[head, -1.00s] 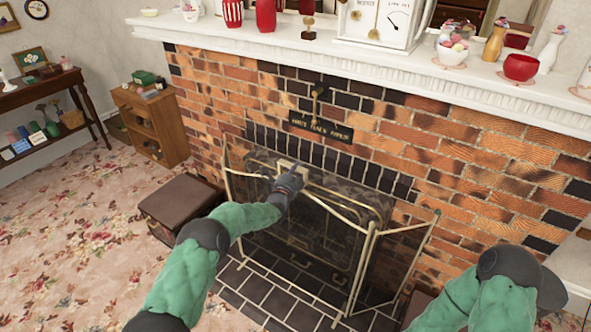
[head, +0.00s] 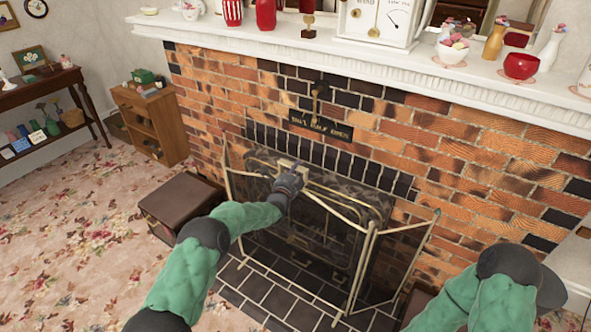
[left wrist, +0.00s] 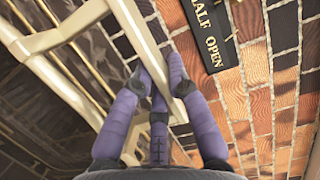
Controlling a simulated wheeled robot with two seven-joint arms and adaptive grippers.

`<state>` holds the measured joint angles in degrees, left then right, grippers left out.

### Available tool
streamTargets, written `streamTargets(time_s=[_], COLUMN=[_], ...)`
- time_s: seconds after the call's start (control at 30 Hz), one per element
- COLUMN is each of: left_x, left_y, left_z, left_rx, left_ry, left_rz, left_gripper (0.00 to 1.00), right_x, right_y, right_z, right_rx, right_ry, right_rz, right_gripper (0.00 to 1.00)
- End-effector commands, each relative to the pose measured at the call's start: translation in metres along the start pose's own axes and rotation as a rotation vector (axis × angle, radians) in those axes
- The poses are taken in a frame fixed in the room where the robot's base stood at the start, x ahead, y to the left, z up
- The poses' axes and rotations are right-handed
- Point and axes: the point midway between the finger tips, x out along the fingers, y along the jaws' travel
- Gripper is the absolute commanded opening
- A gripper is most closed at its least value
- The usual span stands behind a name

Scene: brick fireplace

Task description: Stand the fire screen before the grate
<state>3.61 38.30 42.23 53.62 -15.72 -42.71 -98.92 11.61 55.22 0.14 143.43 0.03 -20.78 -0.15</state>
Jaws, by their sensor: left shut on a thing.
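The fire screen (head: 363,265) has pale brass rails and dark see-through panels. It stands upright in front of the fireplace opening, its side panels angled. My left gripper (head: 288,180) is at the top rail, left of the screen's middle. In the left wrist view, the purple fingers of my left gripper (left wrist: 163,85) close around a pale brass bar of the screen (left wrist: 142,40). The grate lies behind the dark panels and I cannot make it out clearly. My right forearm shows at the lower right; its gripper is out of view.
A dark tiled hearth (head: 262,297) lies below the screen. A brown box (head: 185,198) stands left of it. A small sign (head: 320,125) hangs above the opening. The white mantel (head: 300,45) holds vases and a clock-like instrument. The flowered carpet (head: 75,240) at left is clear.

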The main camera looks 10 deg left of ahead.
Motion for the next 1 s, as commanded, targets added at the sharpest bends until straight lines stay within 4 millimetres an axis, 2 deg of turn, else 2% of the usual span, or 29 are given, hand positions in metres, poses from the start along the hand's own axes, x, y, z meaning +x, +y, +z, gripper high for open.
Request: streamTargets(time_s=[0.03, 0.27, 0.3, 0.37, 0.4, 0.73, 0.77, 1.0], left_x=[0.002, 0.002, 0.002, 0.002, 0.002, 0.002, -0.001, -0.011], left_y=[-0.011, -0.011, -0.011, -0.011, -0.011, -0.009, 0.002, 0.001], left_z=[0.003, 0.003, 0.003, 0.003, 0.003, 0.002, -0.001, -0.001], left_rx=[0.004, 0.004, 0.004, 0.004, 0.004, 0.003, -0.001, 0.000], left_ry=[-0.004, -0.004, -0.004, -0.004, -0.004, -0.003, 0.001, 0.002], left_rz=[-0.020, -0.020, -0.020, -0.020, -0.020, -0.015, 0.003, 0.004], left_gripper=[0.00, 0.00, 0.25, 0.42, 0.44, 0.44, 0.44, 0.44], right_x=[0.000, 0.000, 0.000, 0.000, 0.000, 0.000, 0.000, 0.000], right_y=[0.000, 0.000, 0.000, 0.000, 0.000, 0.000, 0.000, 0.000], right_z=[0.000, 0.000, 0.000, 0.000, 0.000, 0.000, 0.000, 0.000], right_rx=[0.000, 0.000, 0.000, 0.000, 0.000, 0.000, 0.000, 0.000], right_ry=[0.000, 0.000, 0.000, 0.000, 0.000, 0.000, 0.000, 0.000], right_rz=[0.000, 0.000, 0.000, 0.000, 0.000, 0.000, 0.000, 0.000], right_gripper=[0.00, 0.00, 0.00, 0.00, 0.00, 0.00, 0.00, 0.00])
